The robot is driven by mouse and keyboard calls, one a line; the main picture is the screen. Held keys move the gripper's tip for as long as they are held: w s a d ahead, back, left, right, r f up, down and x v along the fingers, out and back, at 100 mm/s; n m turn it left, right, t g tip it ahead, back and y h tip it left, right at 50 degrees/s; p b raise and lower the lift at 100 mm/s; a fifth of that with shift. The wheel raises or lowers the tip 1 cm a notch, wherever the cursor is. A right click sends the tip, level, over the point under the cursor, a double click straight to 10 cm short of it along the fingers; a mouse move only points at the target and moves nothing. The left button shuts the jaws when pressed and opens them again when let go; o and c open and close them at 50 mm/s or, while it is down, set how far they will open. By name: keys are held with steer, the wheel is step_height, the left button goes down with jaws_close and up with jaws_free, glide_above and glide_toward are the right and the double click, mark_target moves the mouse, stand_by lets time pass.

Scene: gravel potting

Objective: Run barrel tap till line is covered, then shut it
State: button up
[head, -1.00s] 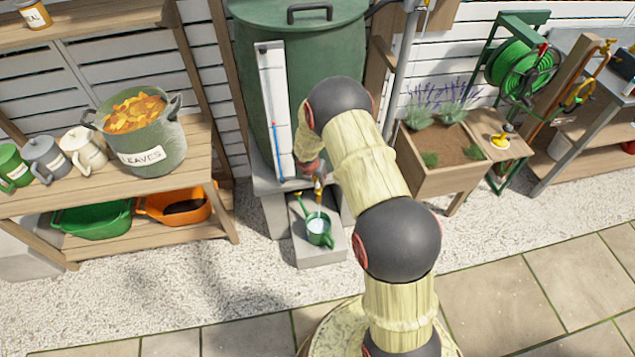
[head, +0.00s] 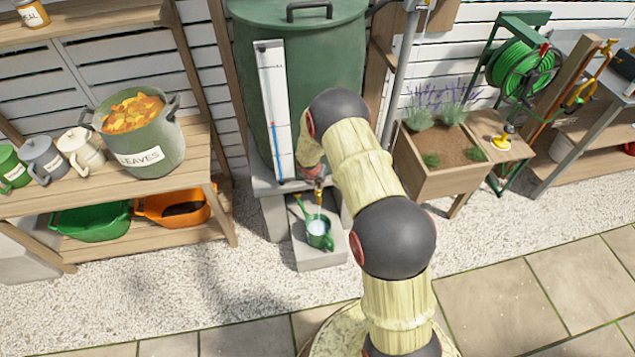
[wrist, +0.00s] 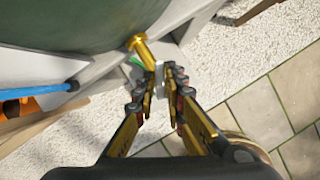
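The green barrel (head: 340,60) stands on a grey stand against the fence. Its brass tap (head: 318,190) is low on the front, and the wrist view shows a brass tap part (wrist: 138,44) beside my fingertips. A green watering can (head: 319,236) stands under the tap on a concrete block (head: 318,258). In the head view my gripper (head: 315,172) partly hides the tap.
A white gauge board (head: 268,75) with a blue column and red mark is on the barrel's front. A shelf (head: 215,190) with a leaf pot (head: 150,145) and mugs is at left. A planter box (head: 440,180) stands at right. Gravel (head: 190,285) in front is clear.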

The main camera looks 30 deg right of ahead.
jaws_close()
steer(key=shift+m, duration=0.3)
steer(key=m+g, duration=0.1)
steer(key=m, duration=0.1)
steer(key=m+g+p, duration=0.1)
steer(key=m, duration=0.2)
steer(key=shift+w+a+h, duration=0.1)
steer(key=shift+w+h, duration=0.1)
steer(key=shift+h, duration=0.2)
steer(key=m+g, duration=0.2)
steer(key=m, duration=0.4)
steer(key=shift+w+p, duration=0.1)
steer(key=shift+p, duration=0.25)
steer(key=shift+m, duration=0.3)
steer(key=o, duration=0.5)
jaws_free()
steer(key=shift+g, duration=0.3)
